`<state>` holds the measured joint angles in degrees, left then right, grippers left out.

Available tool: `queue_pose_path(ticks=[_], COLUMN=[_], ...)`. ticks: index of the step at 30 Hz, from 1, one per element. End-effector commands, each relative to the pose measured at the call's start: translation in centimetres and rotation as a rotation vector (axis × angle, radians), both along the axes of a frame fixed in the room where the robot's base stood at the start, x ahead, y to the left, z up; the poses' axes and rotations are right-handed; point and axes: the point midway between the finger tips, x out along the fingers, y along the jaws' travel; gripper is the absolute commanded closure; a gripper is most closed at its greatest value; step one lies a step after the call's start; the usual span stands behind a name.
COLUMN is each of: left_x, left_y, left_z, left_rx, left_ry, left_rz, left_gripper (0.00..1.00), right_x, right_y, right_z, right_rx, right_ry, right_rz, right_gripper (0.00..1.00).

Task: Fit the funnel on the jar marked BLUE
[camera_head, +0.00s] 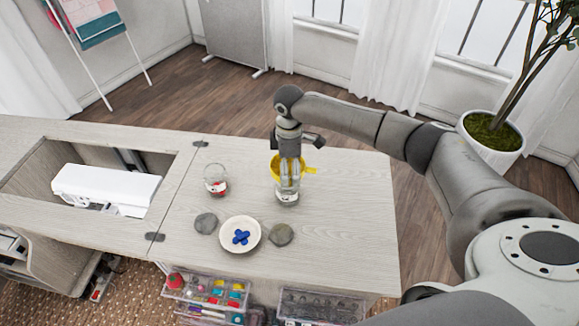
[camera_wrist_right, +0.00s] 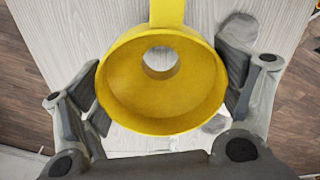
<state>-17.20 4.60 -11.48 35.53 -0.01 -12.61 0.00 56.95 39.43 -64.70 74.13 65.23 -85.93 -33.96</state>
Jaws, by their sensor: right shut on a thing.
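The yellow funnel (camera_head: 310,171) is in my right gripper (camera_head: 289,172), whose fingers are shut on both sides of its rim. The funnel (camera_wrist_right: 118,88) fills the middle of the right wrist view, with its wide mouth and round hole facing the camera and its handle pointing up. A clear glass jar (camera_head: 287,196) stands directly below the gripper in the head view; the fingers hide part of it. I cannot tell whether the funnel touches it. A second glass jar (camera_head: 215,184) with a red mark stands to the left. The label words are too small to read. My left gripper is out of view.
A white dish (camera_head: 255,246) with blue pieces sits between two grey stones (camera_head: 206,223) (camera_head: 281,235) near the front edge. A white sewing machine (camera_head: 105,188) lies in the cabinet's left well. The cabinet top (camera_head: 350,215) is clear on the right.

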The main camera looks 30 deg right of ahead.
Motion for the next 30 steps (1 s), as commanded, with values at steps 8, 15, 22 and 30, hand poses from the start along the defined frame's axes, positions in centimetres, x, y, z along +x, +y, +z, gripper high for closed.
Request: queue_pose_path(ticks=[8, 15, 22, 30], left_x=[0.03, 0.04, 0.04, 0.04], left_y=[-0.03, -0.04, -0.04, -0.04], left_z=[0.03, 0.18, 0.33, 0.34], left_rx=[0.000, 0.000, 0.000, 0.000], left_ry=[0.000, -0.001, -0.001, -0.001], left_rz=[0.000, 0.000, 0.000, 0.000], left_gripper=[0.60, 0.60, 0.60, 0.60], right_x=[0.01, 0.01, 0.00, 0.01], right_y=[0.02, 0.03, 0.05, 0.03], right_z=[0.00, -0.19, -0.42, -0.51], right_rx=[0.000, 0.000, 0.000, 0.000], right_ry=[0.000, 0.000, 0.000, 0.000], right_rz=[0.000, 0.001, 0.001, 0.001], right_gripper=[0.33, 0.33, 0.33, 0.00])
